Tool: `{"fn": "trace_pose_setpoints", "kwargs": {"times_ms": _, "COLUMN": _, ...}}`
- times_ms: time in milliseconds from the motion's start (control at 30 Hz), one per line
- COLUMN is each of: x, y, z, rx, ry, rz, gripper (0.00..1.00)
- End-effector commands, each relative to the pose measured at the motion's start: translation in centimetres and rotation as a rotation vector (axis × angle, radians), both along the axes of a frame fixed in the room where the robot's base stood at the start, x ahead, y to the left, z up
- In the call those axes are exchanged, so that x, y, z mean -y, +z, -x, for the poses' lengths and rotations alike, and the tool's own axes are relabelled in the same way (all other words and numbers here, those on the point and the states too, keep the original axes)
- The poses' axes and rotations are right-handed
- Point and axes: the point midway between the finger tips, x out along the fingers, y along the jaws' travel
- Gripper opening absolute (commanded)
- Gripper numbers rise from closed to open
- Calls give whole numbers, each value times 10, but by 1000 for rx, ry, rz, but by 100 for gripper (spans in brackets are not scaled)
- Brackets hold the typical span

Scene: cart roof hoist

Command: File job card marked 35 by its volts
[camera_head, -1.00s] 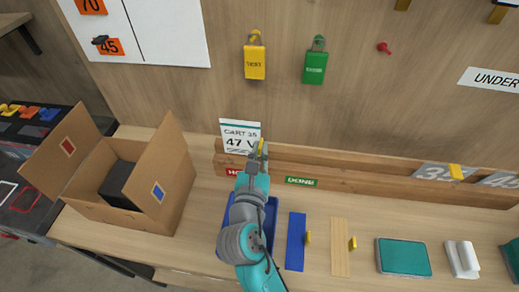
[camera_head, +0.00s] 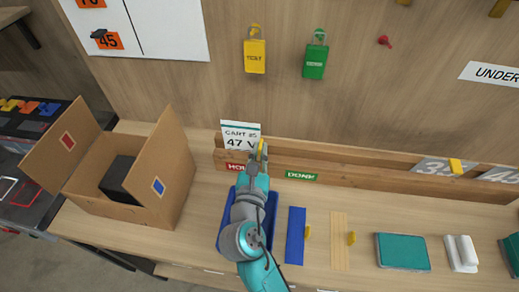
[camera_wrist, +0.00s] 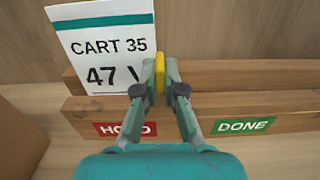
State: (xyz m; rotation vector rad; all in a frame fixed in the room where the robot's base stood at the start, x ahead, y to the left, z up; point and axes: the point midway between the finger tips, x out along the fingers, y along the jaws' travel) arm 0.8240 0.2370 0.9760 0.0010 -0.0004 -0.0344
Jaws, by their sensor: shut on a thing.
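The white job card (camera_wrist: 100,45) reads "CART 35" and "47 V", with the end of the lower line covered by my gripper. It also shows in the head view (camera_head: 240,134), upright at the left end of the wooden rack (camera_head: 400,178). Its lower edge is at the slot between the rack's two rails, above the red HOLD label (camera_wrist: 122,129). My gripper (camera_wrist: 160,75) is shut on a yellow tab (camera_wrist: 160,70) at the card's right edge. The green DONE label (camera_wrist: 242,126) is to the right on the front rail.
An open cardboard box (camera_head: 165,190) stands left on the bench, with a dark block inside. A blue tray (camera_head: 226,210) lies under my arm. Right of it lie a blue strip (camera_head: 295,238), a wooden strip (camera_head: 339,240) and a teal pad (camera_head: 403,251). Padlocks hang above.

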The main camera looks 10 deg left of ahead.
Motion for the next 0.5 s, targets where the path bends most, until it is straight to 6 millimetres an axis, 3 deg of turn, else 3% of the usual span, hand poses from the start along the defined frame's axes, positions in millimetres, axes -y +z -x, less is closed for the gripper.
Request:
{"fn": "trace_pose_setpoints", "kwargs": {"times_ms": 233, "x": 0, "y": 0, "z": 0, "rx": 0, "ry": 0, "rz": 0, "gripper": 0}}
{"fn": "trace_pose_setpoints", "kwargs": {"times_ms": 300, "x": 0, "y": 0, "z": 0, "rx": 0, "ry": 0, "rz": 0, "gripper": 23}}
{"fn": "trace_pose_setpoints", "kwargs": {"times_ms": 367, "x": 0, "y": 0, "z": 0, "rx": 0, "ry": 0, "rz": 0, "gripper": 37}}
{"fn": "trace_pose_setpoints", "kwargs": {"times_ms": 500, "x": 0, "y": 0, "z": 0, "rx": 0, "ry": 0, "rz": 0, "gripper": 37}}
